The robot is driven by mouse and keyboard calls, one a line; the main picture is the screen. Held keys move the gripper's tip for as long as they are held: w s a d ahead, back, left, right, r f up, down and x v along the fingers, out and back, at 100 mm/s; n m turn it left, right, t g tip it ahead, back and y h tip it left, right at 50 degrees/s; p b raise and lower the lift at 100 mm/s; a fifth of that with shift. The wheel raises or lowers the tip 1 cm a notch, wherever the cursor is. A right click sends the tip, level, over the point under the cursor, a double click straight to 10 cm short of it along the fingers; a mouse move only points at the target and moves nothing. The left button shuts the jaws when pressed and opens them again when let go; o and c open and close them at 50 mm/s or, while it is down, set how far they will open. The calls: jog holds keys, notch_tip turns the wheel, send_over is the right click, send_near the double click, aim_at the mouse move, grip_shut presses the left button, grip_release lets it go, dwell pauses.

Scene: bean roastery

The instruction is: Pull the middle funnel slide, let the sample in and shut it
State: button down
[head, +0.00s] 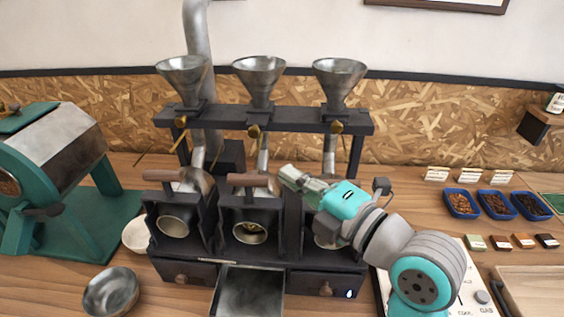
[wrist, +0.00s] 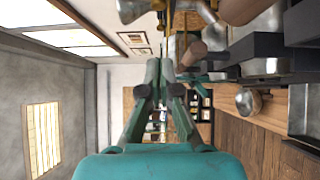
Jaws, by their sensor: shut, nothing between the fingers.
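The middle funnel (head: 259,76) is a metal cone on the black rack, between the left funnel (head: 183,78) and the right funnel (head: 339,80). A brass knob (head: 254,131) of its slide shows below the rack bar. I cannot tell how far the slide is out, and no sample can be made out in the funnel. My gripper (head: 286,173) is shut and empty, below and right of that knob, apart from it. It is close to the middle roaster unit's wooden handle (head: 240,180). In the wrist view my shut fingers (wrist: 160,72) point ahead.
The middle drawer (head: 248,292) is out at the front; the left drawer (head: 186,272) is in. A metal bowl (head: 110,291) stands front left beside the green machine (head: 60,150). Blue trays of beans (head: 461,206) stand at the right. A wooden tray (head: 530,285) lies front right.

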aim_at(258, 127)
jog(key=x, duration=0.7)
jog(key=shift+w+a, duration=0.25)
jog(key=shift+a, duration=0.05)
jog(key=shift+w+a, duration=0.15)
jog(key=shift+w, duration=1.05)
jog(key=shift+w+a, duration=0.2)
jog(key=shift+w, duration=0.95)
jog(key=shift+w, duration=0.1)
jog(key=w, duration=0.3)
jog(key=shift+w+d+r, duration=0.15)
jog(key=shift+w, duration=0.25)
